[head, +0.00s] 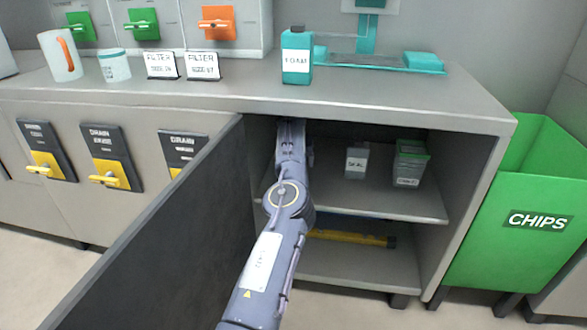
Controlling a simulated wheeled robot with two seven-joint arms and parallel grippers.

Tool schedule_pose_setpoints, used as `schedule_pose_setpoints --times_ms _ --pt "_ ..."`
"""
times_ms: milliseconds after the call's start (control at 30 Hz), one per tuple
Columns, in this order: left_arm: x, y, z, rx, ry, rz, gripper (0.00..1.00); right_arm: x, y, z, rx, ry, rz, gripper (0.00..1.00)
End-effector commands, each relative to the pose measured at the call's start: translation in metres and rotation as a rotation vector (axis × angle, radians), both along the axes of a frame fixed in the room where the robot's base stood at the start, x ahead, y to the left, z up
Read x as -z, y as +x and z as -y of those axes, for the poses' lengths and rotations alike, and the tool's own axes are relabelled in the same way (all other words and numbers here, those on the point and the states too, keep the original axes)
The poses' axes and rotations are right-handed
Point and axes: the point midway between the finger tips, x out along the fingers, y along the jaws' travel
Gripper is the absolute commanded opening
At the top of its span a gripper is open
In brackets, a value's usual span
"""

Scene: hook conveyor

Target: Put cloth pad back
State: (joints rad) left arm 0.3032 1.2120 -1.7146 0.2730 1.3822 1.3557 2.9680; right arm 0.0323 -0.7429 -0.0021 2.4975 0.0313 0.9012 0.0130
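One arm, which looks like my left, comes up from the bottom edge left of the middle and reaches into the open cabinet. The end of this arm is on the upper shelf level (365,199), at the left of the opening. Its fingertips are hidden, so I cannot see whether they hold anything. A grey box with a green top (410,163) stands on the upper shelf, right of the arm. A smaller grey labelled box (357,161) stands between them. I cannot make out which thing is the cloth pad. My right gripper is not in view.
The dark cabinet door (165,250) stands open left of my arm. The counter above holds a teal bottle (296,65), a teal stand (368,60), labels and cups. A yellow bar (350,238) lies on the lower shelf. A green CHIPS bin (515,245) stands right.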

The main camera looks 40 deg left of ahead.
Motion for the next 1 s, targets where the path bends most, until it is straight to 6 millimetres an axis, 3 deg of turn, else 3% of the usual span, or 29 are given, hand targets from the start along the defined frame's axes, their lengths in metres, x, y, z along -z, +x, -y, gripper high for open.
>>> schedule_pose_setpoints --times_ms 100,467,1000 --pt "-0.017 -0.003 0.005 -0.001 -0.007 0.003 0.8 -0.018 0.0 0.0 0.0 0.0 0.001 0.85" --pt "-0.011 -0.031 0.02 -0.001 -0.006 0.001 0.8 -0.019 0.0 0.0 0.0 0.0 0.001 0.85" --pt "-0.012 -0.097 0.055 -0.002 -0.004 0.003 0.8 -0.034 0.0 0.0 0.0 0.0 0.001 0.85"
